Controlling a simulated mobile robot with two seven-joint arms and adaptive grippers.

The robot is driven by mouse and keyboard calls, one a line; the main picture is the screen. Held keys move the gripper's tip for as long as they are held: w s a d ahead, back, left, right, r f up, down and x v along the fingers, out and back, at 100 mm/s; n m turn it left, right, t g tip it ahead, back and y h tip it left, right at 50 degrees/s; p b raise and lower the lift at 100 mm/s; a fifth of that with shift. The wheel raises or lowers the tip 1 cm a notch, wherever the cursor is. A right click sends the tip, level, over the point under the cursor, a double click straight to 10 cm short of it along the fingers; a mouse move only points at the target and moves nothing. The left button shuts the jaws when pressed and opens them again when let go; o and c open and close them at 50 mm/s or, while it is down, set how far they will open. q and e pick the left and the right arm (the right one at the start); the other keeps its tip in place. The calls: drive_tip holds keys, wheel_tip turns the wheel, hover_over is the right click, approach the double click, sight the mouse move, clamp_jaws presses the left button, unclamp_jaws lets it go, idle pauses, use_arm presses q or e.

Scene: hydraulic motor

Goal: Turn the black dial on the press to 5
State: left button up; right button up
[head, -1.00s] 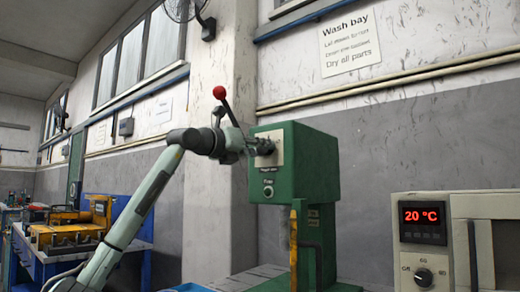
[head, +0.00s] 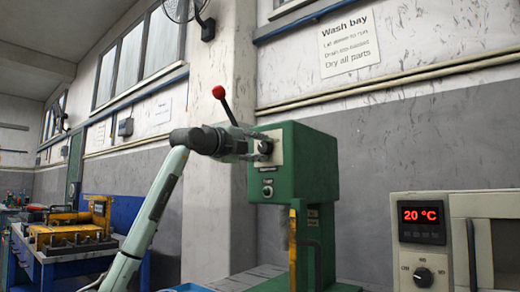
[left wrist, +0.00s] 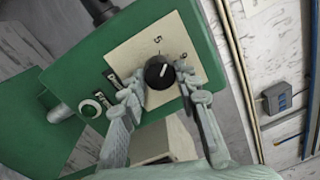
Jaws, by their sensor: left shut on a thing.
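The green press (head: 310,165) stands in the middle of the head view, with a pale dial plate on its front. The black dial (left wrist: 158,75) sits on that plate (left wrist: 150,45) in the left wrist view. Its white mark points up and to the right in that picture. A "5" is printed above the dial, and another numeral, hard to read, is to its upper right. My left gripper (left wrist: 164,88) is shut on the dial, one finger on each side. In the head view my left gripper (head: 258,148) reaches the press from the left. My right gripper is not in view.
A lever with a red knob (head: 219,92) rises at the press's upper left, behind my arm. A yellow-handled post (head: 293,235) stands at its front. An oven reading 20 °C (head: 422,225) is at the right. A blue workbench (head: 75,262) is at the left.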

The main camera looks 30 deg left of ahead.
use_arm(q)
drive_tip(key=shift+d+n, duration=0.1)
drive_tip(key=shift+n, duration=2.2)
drive_tip(key=o, duration=1.2)
drive_tip(key=shift+c, duration=0.2)
drive_tip(key=s, duration=1.2)
drive_tip(key=shift+a+f, duration=0.3)
